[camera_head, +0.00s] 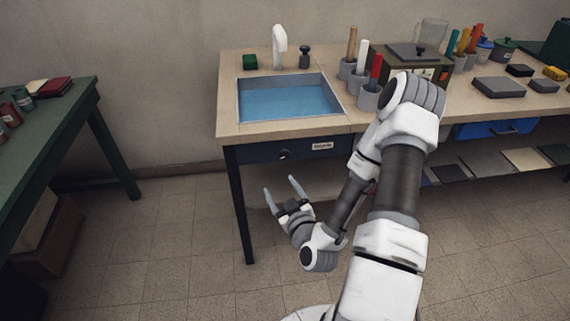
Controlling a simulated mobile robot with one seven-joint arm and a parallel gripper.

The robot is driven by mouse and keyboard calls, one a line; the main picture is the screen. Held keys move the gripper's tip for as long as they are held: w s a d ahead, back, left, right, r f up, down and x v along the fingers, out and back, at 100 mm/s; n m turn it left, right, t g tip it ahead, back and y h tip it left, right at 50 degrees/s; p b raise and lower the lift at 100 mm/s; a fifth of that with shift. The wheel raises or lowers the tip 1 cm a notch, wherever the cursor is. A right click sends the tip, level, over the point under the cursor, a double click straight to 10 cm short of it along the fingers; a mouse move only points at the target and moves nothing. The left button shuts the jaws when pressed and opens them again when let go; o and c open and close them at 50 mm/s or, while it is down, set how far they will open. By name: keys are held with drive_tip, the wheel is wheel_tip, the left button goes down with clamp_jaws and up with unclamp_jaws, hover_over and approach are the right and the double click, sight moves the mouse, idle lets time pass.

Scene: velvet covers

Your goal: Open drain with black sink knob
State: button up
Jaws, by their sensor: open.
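A black sink knob (304,57) stands upright on the wooden counter behind the sink, just right of the white faucet (280,47). The sink (341,117) is a rectangular basin holding blue water; its drain cannot be made out. My gripper (282,187) is open and empty. It is below and in front of the counter's front edge, well apart from the knob, with its fingers pointing up and to the left.
The wooden counter (228,92) has a dark drawer (265,152) under the sink. A green block (250,62) sits left of the faucet. Grey cups (368,97) with coloured handles stand right of the sink. A green table (75,112) is at left, with open floor between.

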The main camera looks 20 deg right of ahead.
drive_tip(key=s+d+f+m+t+h+b, duration=0.1)
drive_tip(key=s+d+f+m+h+b, duration=0.1)
drive_tip(key=s+d+m+h, duration=0.15)
drive_tip(key=b, duration=0.5)
approach(285, 156)
drive_tip(key=x, duration=0.9)
drive_tip(key=shift+w+r, duration=0.15)
clamp_jaws()
